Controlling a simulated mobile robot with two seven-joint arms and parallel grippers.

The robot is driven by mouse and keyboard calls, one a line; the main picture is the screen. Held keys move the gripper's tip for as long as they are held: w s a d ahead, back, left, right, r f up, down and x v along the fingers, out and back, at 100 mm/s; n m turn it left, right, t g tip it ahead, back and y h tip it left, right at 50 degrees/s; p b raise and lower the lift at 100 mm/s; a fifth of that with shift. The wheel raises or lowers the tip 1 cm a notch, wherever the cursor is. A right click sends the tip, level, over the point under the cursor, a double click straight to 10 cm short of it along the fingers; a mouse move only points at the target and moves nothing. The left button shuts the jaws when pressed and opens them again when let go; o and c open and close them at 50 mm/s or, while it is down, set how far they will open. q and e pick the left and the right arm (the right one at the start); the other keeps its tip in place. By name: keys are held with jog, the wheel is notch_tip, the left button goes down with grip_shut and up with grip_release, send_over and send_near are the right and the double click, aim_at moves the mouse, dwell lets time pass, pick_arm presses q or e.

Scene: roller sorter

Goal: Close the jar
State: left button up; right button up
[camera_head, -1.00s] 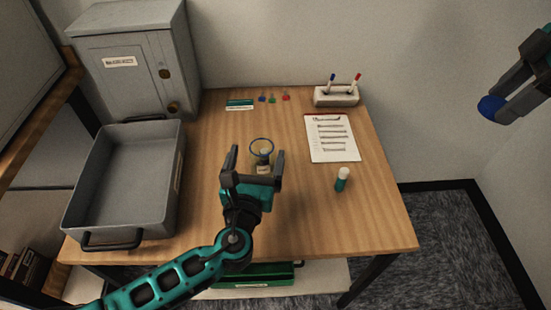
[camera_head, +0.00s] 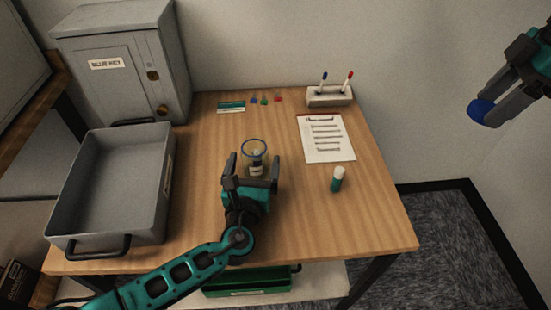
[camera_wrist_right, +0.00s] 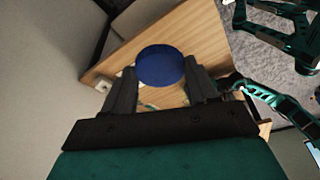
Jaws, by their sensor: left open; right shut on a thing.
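A glass jar (camera_head: 254,148) stands upright on the table with its round mouth open; something small and pale shows in it. My left gripper (camera_head: 252,172) is open just in front of the jar, its fingers to either side. From this view I cannot tell whether the fingers reach around it. My right gripper (camera_head: 497,108) is shut on a round blue lid (camera_head: 480,111), held in the air at the right, well away from the table. In the right wrist view the blue lid (camera_wrist_right: 160,66) sits between the fingertips.
A grey tray (camera_head: 168,190) fills the table's left side, with a grey cabinet (camera_head: 157,50) behind it. Small keys and a card (camera_head: 231,107) lie at the back.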

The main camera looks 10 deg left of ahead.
pick_arm(q)
jog(key=w, duration=0.3)
jog(key=shift+w, duration=0.4)
jog(key=c, duration=1.1)
